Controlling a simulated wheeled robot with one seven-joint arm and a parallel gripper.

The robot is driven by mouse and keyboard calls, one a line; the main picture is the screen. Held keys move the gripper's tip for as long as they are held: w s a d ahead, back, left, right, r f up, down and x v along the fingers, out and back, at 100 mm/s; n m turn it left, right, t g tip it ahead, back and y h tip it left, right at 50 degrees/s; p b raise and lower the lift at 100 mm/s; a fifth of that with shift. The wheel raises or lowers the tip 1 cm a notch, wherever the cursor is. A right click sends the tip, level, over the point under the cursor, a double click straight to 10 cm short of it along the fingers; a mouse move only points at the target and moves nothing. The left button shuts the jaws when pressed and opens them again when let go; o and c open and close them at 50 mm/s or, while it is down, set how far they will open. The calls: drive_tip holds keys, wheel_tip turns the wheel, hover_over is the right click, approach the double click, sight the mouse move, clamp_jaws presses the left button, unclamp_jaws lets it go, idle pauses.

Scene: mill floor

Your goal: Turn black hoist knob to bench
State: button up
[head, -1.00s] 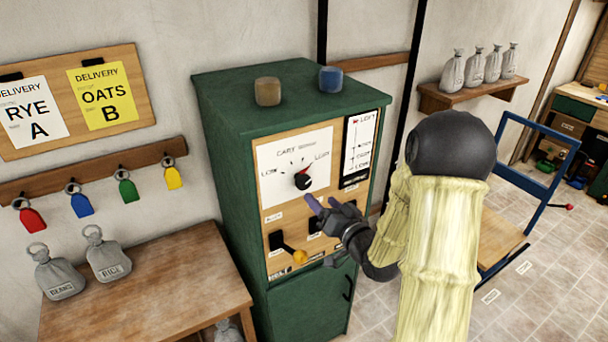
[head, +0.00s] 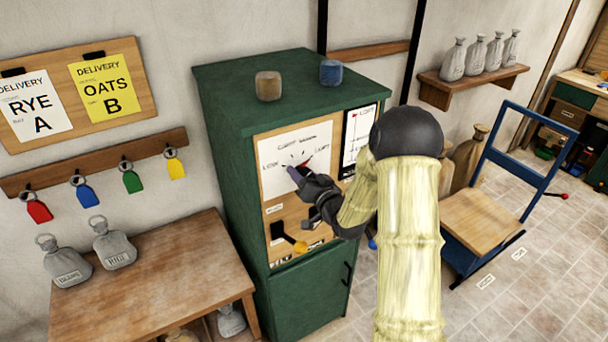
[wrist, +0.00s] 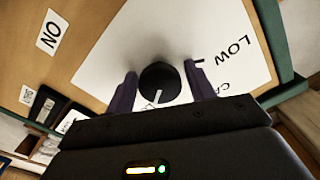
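The black knob (wrist: 159,82) sits on a white dial plate (wrist: 112,60) on the green cabinet's front. In the wrist view it stands between my gripper's two purple fingers, with a gap visible at least on the right. A white mark on the knob points toward my gripper's body. In the head view my gripper (head: 298,174) is at the dial plate (head: 275,160) and hides most of the knob. My gripper is open around the knob. The word LOW shows on the plate; the other lettering is too small or cut off to read surely.
A yellow-knobbed lever (head: 300,247) sticks out below my gripper. The green cabinet (head: 230,150) carries a tan block (head: 268,86) and a blue block (head: 331,73) on top. A wooden table (head: 150,280) stands left; a blue-framed cart (head: 485,222) stands right.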

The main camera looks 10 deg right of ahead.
drive_tip(key=c, duration=0.7)
drive_tip(key=shift+o, duration=0.2)
drive_tip(key=shift+f+n+b, duration=0.15)
drive_tip(key=shift+n+b, duration=0.15)
drive_tip(key=shift+b, duration=0.4)
drive_tip(key=n+b, duration=0.1)
drive_tip(key=b, duration=0.2)
drive_tip(key=shift+f+n, duration=0.15)
drive_tip(key=shift+n, duration=0.15)
drive_tip(key=n+b, duration=0.2)
drive_tip(key=b, duration=0.1)
drive_tip(key=shift+b, duration=0.3)
drive_tip(key=n+b, duration=0.2)
drive_tip(key=b, duration=0.1)
drive_tip(key=shift+n+b, duration=0.4)
drive_tip(key=shift+r+n+b, duration=0.2)
drive_tip(key=shift+n+b, duration=0.2)
drive_tip(key=shift+b, duration=0.15)
